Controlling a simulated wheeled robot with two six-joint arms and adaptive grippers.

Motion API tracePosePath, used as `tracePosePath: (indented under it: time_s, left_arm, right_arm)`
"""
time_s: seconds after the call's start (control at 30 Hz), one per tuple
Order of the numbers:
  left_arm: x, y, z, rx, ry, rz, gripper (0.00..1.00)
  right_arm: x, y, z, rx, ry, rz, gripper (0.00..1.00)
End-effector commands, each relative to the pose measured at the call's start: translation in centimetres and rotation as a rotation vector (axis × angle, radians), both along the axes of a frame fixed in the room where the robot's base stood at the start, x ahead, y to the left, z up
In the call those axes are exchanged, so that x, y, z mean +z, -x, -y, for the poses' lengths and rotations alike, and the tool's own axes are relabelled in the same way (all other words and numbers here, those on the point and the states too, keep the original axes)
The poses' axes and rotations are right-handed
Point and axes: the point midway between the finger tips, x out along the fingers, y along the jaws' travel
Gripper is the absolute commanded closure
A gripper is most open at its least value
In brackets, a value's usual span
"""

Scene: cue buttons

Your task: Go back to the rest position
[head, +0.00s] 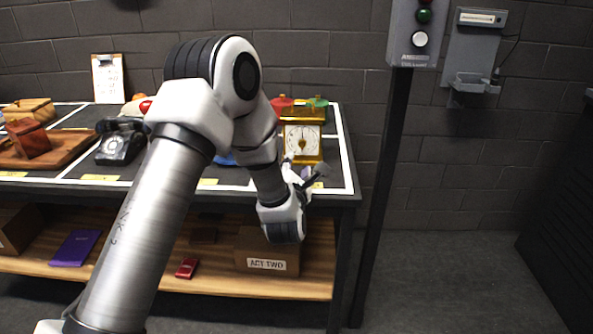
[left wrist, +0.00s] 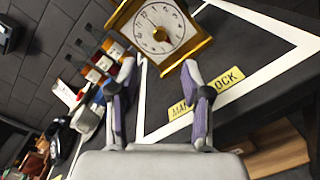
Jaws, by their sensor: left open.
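My left arm reaches across the head view from the lower left to the right end of the table. My left gripper (head: 308,176) is in front of the gold clock (head: 302,138), near the table's front edge. In the left wrist view, the gripper (left wrist: 160,85) is open, with nothing between its two purple-padded fingers. The clock (left wrist: 160,30) stands just beyond the fingertips, and no contact shows. A yellow label (left wrist: 215,92) lies on the table behind the right finger. My right gripper is in neither view.
The dark table (head: 345,165) also bears a black telephone (head: 120,143) and a wooden tray (head: 70,147). A box marked ACT TWO (head: 267,262) is on the lower shelf. A post with a button panel (head: 416,35) stands right of the table. The floor at right is clear.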

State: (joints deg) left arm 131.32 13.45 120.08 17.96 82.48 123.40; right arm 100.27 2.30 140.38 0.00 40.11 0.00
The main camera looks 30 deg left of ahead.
Motion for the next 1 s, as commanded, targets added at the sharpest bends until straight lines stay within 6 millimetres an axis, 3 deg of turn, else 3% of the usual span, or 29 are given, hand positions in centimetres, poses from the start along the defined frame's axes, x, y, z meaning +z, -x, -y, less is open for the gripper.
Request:
tracePosePath:
  time_s: [0.2, 0.73, 0.87, 0.97, 1.0]
  left_arm:
    - [0.0, 2.0, 1.1, 0.0, -0.001, 0.0, 0.52]
    - [-0.4, 2.1, 1.3, -0.008, -0.019, -0.03, 0.52]
    - [-4.1, 3.3, 3.1, -0.093, -0.191, -0.288, 0.52]
    - [-9.6, 6.6, 5.8, -0.283, -0.464, -0.648, 0.52]
    - [-12.1, 8.7, 7.0, -0.397, -0.594, -0.803, 0.52]
  right_arm:
    - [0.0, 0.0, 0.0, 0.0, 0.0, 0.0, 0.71]
    - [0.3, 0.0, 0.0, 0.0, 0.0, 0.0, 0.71]
    - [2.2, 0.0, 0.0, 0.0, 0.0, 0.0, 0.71]
    - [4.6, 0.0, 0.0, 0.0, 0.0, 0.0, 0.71]
    - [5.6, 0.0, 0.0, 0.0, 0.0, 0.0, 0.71]
